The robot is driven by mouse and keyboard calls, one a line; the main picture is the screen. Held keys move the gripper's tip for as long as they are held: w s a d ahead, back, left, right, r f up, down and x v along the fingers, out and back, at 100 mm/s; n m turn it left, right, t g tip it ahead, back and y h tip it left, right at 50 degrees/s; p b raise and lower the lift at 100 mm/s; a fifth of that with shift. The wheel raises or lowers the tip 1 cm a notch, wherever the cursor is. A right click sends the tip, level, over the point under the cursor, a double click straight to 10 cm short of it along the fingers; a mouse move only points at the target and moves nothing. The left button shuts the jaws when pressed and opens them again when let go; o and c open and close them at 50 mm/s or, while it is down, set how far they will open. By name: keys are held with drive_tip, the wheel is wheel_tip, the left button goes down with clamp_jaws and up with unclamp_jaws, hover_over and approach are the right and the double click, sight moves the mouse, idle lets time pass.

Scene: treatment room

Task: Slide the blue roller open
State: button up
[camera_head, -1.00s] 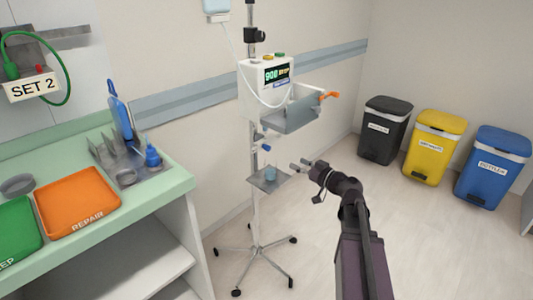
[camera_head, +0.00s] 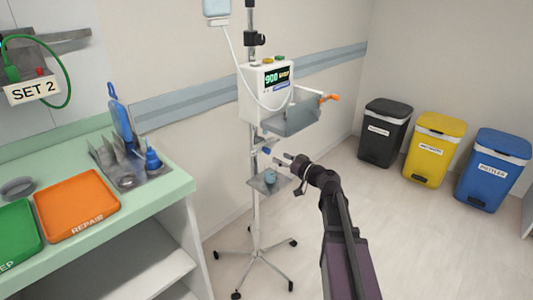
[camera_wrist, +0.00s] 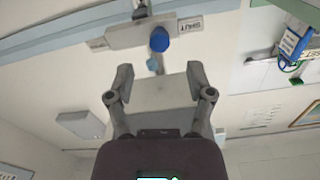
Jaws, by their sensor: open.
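The blue roller (camera_head: 266,150) sits on the pole below the pump, left of my gripper (camera_head: 281,158) in the head view. In the wrist view the blue roller (camera_wrist: 159,40) is beyond and between my fingertips, on a pale plate (camera_wrist: 122,35) with an upside-down label that seems to read SHUT. My gripper (camera_wrist: 160,72) is open and empty there, apart from the roller. A smaller light-blue piece (camera_wrist: 152,64) shows just below the roller in that view; I cannot tell what it is.
A green counter (camera_head: 150,195) is left. Bins (camera_head: 427,150) stand right. The floor between is clear.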

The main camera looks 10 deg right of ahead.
sight(269, 152)
drive_tip(key=shift+x, duration=3.2)
drive_tip(key=shift+c, duration=0.2)
drive_tip(key=shift+d, duration=0.1)
clamp_jaws()
